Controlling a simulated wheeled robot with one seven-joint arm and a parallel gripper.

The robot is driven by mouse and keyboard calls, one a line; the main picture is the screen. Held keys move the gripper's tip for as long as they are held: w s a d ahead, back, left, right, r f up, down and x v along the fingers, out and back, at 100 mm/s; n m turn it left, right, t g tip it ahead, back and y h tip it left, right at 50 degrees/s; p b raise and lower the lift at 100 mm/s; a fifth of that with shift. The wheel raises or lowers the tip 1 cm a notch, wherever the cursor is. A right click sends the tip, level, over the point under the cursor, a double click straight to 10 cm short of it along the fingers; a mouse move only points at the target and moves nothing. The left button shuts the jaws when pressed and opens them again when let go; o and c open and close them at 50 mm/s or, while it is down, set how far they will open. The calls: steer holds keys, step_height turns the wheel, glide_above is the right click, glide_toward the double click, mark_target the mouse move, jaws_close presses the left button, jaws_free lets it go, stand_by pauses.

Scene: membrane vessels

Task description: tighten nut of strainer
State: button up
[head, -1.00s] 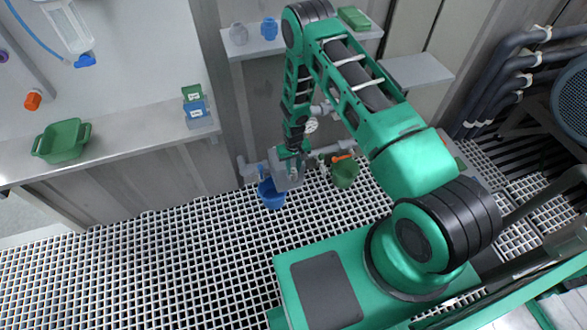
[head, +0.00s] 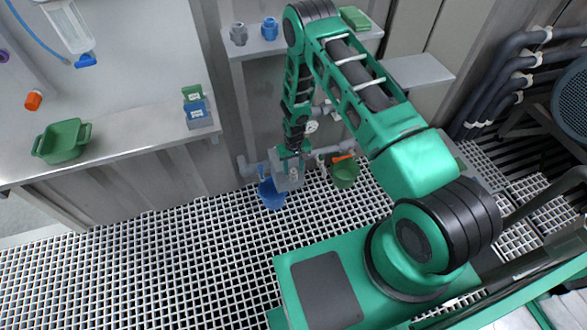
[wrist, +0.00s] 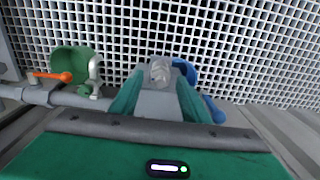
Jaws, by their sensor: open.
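In the wrist view, a grey rounded fitting, seemingly the strainer's nut (wrist: 160,72), lies between the two green fingers of my gripper (wrist: 160,92). My gripper is open, with a finger on each side of it. I cannot tell whether the fingers touch it. A grey body sits below it in the picture, partly between the fingers. In the head view my gripper (head: 289,178) is low by the wall pipe, above and beside a blue bucket (head: 272,196). The nut is hidden there behind my wrist.
A green bucket (head: 345,173) stands right of my gripper, by an orange valve handle (wrist: 52,76) on the grey pipe (wrist: 65,98). A pressure gauge (head: 311,127) is above. A bench with a green tub (head: 62,141) is at left. The grating floor is mostly clear.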

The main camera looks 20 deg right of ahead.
step_height(320, 180, up, 10)
steer(key=shift+r, duration=0.15)
stand_by(0.3)
steer(key=shift+w+r, duration=0.1)
stand_by(0.3)
step_height(320, 180, up, 17)
steer(key=m, duration=0.1)
glide_above(294, 170)
steer(key=s+d, duration=0.2)
steer(key=d, duration=0.6)
steer(key=s+d+r+m, duration=0.1)
steer(key=s+d+r, duration=0.15)
steer(key=r, duration=0.25)
steer(key=s+d+r+h, duration=0.1)
steer(key=s+d+r, duration=0.15)
steer(key=r, duration=0.25)
steer(key=s+d+r+m, duration=0.1)
steer(key=s+d+r, duration=0.1)
steer(key=s+r, duration=0.15)
steer(key=s+r+m, duration=0.1)
steer(key=s+r, duration=0.4)
steer(key=s, duration=0.4)
steer(key=s+d+r+m, duration=0.1)
steer(key=s+r, duration=0.3)
steer(key=s, duration=0.5)
steer(key=s+d+r+m+y, duration=0.1)
steer(key=s+r, duration=0.4)
steer(key=s, duration=0.5)
steer(key=shift+r, duration=0.35)
steer(key=shift+w, duration=0.1)
